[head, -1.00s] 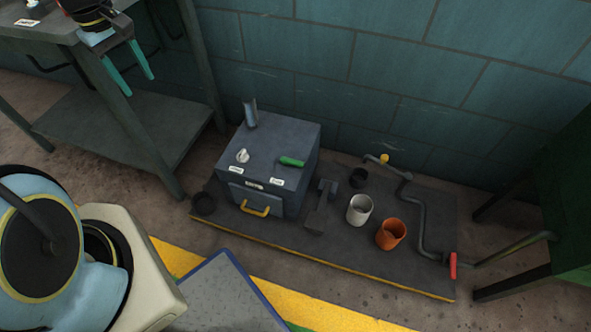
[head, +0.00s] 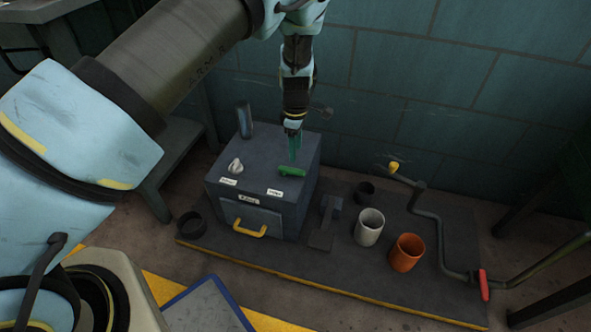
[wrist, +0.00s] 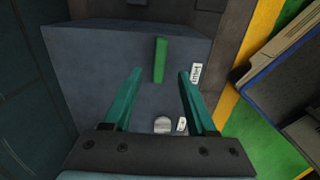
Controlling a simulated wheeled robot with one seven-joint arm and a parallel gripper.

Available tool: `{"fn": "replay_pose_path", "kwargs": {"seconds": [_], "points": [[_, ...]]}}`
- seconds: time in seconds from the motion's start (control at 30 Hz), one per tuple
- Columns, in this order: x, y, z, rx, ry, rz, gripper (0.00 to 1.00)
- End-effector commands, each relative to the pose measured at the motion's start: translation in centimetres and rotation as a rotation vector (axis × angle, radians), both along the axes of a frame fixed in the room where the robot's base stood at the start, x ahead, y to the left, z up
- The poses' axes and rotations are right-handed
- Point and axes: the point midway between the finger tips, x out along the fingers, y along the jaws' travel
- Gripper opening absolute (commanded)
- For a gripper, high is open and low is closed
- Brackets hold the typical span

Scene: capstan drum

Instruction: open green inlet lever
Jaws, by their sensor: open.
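The green inlet lever (head: 291,172) lies on top of a dark blue-grey box (head: 225,204), near its right side. In the wrist view the lever (wrist: 160,60) is a green bar ahead of and between my fingers. My gripper (head: 294,155) points down just above the lever in the head view. In the wrist view my gripper (wrist: 158,72) is open, with one teal finger on each side of the lever's line. I see no clear contact with the lever. A white label (wrist: 195,74) is beside the right finger.
A white knob (head: 235,166) and a grey upright post (head: 244,120) are on the box top, and a yellow handle (head: 249,229) is on its front. A white cup (head: 369,227), an orange cup (head: 406,252) and a bent crank pipe (head: 430,216) stand to the right.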

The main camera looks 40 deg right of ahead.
Motion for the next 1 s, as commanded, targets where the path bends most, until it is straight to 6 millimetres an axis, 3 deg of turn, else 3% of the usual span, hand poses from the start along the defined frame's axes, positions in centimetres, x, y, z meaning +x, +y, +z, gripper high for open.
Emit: {"fn": "replay_pose_path", "kwargs": {"seconds": [0.2,0.4,0.87,1.0], "points": [[0.0,0.1,-4.5,0.002,0.000,-0.001,0.57],[0.0,0.1,-7.2,0.001,-0.001,-0.001,0.57],[0.0,0.1,-8.3,0.001,-0.001,-0.001,0.57],[0.0,0.1,-8.3,0.001,-0.001,-0.001,0.42]]}}
